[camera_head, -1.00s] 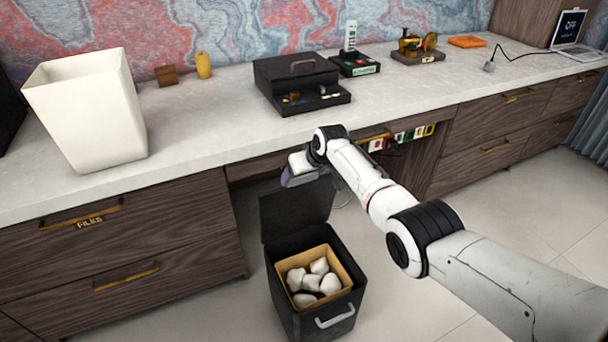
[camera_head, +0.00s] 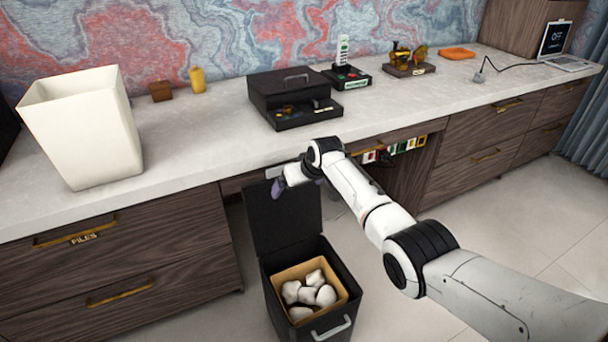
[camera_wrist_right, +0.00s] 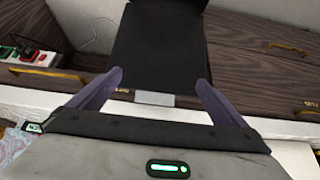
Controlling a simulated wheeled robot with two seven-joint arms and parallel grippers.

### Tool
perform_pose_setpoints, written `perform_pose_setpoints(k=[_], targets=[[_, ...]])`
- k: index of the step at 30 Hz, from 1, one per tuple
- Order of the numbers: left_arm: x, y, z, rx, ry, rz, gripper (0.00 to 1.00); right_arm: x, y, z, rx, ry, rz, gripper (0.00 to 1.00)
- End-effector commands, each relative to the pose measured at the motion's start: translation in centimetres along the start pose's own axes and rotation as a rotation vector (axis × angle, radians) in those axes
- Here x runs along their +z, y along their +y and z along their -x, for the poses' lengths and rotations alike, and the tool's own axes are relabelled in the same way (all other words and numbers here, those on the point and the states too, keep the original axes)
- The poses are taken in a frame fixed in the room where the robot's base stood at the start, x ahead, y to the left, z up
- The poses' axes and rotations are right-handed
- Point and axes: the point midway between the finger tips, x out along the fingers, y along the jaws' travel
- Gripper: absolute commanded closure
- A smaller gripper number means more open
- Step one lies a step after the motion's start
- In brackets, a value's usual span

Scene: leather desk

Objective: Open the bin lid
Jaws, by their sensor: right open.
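The black bin (camera_head: 285,312) stands on the floor in front of the desk, with an inner tan box (camera_head: 333,277) holding several white crumpled lumps (camera_head: 312,289). Its black lid (camera_head: 280,222) stands raised at the back of the bin, leaving the top open. It also shows in the right wrist view (camera_wrist_right: 157,50). My right gripper (camera_head: 287,189) is at the lid's upper edge. In the right wrist view my right gripper (camera_wrist_right: 158,80) has its purple fingers apart, one on each side of the lid's lower part in the picture, with no clear contact. My left gripper is not in view.
The pale desktop (camera_head: 200,150) overhangs just behind the lid and my right gripper. A white container (camera_head: 85,130) stands at its left, and a black box (camera_head: 293,98) stands mid-desk. Wooden drawers (camera_head: 120,260) flank the bin's space. Open floor (camera_head: 480,240) lies to the right.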

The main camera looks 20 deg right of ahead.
Motion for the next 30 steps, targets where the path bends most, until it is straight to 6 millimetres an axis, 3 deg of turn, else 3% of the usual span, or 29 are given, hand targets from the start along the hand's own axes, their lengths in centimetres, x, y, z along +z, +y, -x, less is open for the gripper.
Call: perform_pose_setpoints(k=[3,18,30], targets=[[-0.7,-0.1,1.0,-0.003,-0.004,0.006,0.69,-0.2,0.1,2.0,0.001,0.002,0.0,0.03],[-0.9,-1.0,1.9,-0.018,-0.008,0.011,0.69,-0.2,0.0,8.3,0.0,0.005,-0.001,0.03],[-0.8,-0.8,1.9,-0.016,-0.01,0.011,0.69,-0.1,0.0,9.1,0.0,0.004,0.0,0.03]])
